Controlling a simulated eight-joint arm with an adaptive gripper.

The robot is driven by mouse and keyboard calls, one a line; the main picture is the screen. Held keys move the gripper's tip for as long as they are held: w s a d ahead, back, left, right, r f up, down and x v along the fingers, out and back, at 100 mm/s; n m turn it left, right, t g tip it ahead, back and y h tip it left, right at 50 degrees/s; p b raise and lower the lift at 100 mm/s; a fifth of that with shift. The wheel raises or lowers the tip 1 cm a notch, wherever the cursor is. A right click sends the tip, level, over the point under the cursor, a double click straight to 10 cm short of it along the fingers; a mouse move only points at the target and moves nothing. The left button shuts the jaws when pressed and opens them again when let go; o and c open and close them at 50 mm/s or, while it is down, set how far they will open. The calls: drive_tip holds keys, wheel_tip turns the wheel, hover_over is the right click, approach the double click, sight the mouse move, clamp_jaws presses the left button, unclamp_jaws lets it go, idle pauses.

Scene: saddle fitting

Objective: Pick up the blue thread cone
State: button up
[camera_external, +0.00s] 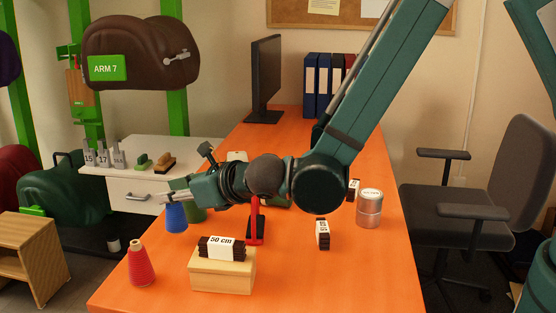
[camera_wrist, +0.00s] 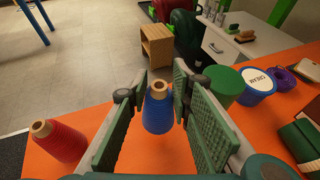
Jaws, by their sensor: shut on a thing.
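The blue thread cone (camera_external: 176,218) is upright at the left side of the orange table, under my gripper (camera_external: 168,197) in the external view. In the wrist view the blue thread cone (camera_wrist: 158,112) stands between the green finger pads of my gripper (camera_wrist: 153,110), its tan tip uppermost. My gripper is shut on the cone. The pads hide part of its sides. I cannot tell whether its base touches the table.
A red thread cone (camera_external: 141,266) stands near the front left table edge. A wooden block (camera_external: 222,274) carries a dark bundle labelled 50 cm (camera_external: 221,247). A green container (camera_wrist: 226,85) and a cream tub (camera_wrist: 257,84) stand close to the right of my fingers.

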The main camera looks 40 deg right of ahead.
drive_tip(key=shift+r+p, duration=0.7)
drive_tip(key=shift+r, duration=2.65)
drive_tip(key=shift+c, duration=0.2)
